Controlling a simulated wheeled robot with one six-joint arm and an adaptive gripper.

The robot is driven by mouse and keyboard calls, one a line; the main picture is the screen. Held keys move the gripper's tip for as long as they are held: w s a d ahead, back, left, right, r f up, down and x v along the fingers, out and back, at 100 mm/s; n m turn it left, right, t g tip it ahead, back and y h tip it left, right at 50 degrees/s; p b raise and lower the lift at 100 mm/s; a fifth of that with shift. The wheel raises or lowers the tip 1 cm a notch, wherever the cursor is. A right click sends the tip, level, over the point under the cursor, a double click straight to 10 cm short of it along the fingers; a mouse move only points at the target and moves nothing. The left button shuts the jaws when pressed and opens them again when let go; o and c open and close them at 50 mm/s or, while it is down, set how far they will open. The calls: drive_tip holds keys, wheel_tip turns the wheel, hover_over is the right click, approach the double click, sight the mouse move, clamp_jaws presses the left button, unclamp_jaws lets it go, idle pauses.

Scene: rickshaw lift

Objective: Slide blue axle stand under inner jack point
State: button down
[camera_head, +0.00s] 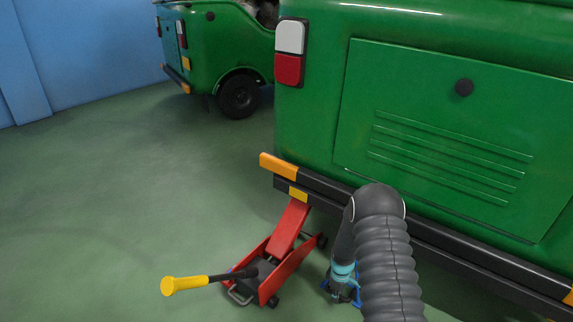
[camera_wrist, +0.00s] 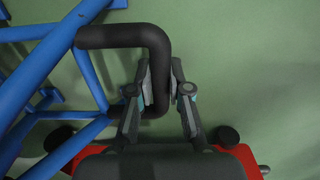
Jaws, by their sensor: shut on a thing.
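The blue axle stand (camera_wrist: 88,75) fills the left side of the wrist view, with its tubular blue legs and a black loop handle (camera_wrist: 120,37). My gripper (camera_wrist: 160,72) is shut on the upright part of that handle, one finger on each side. In the head view my gripper (camera_head: 341,294) points down near the floor, below the black bumper of the green rickshaw (camera_head: 420,130). Only small blue bits of the stand (camera_head: 356,291) show there; my arm hides the rest. The inner jack point cannot be made out.
A red floor jack (camera_head: 290,268) with a yellow-ended handle (camera_head: 184,285) stands left of my gripper, its arm under the bumper's left end at a yellow mark (camera_head: 298,194). Its red body (camera_wrist: 250,156) crosses the bottom of the wrist view. Open green floor lies left.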

drive_tip(key=shift+w+d+r, duration=0.1)
drive_tip(key=shift+w+d, duration=0.3)
drive_tip(key=shift+w, duration=0.3)
drive_tip(key=shift+w+d+r, duration=0.1)
drive_tip(key=shift+w+d, duration=0.3)
drive_tip(key=shift+w, duration=0.25)
drive_tip(key=c, duration=1)
unclamp_jaws()
drive_tip(key=shift+f, duration=0.1)
drive_tip(key=shift+o, duration=0.2)
drive_tip(key=shift+s, duration=0.1)
wheel_tip(320, 180, up, 8)
drive_tip(key=p, duration=0.4)
drive_tip(key=shift+r, duration=0.2)
